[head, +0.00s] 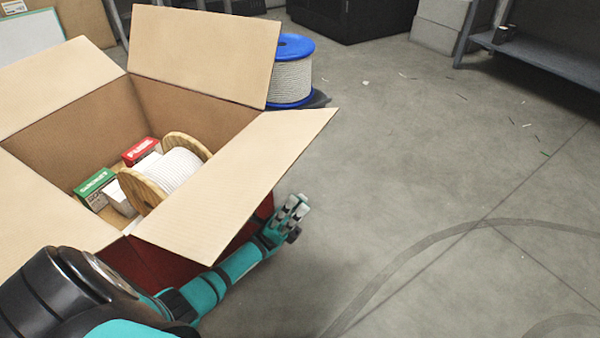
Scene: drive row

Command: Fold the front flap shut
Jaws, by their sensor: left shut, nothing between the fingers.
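An open cardboard box (190,90) fills the left of the head view, with all four flaps standing outward. The flap on its lower right side (240,180) slopes out towards the floor; another flap lies at the lower left (45,215). I cannot tell for sure which one is the front flap. My left gripper (297,205) is shut and empty, just outside and below the outer edge of the lower right flap, apart from it in the picture. Its arm passes below that flap. My right gripper is not in view.
Inside the box are a wooden spool of white cord (182,170), a green carton (95,187) and a red carton (141,151). A blue spool (290,70) stands behind the box. A blue-grey shelf (545,60) is at the far right. The floor to the right is open.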

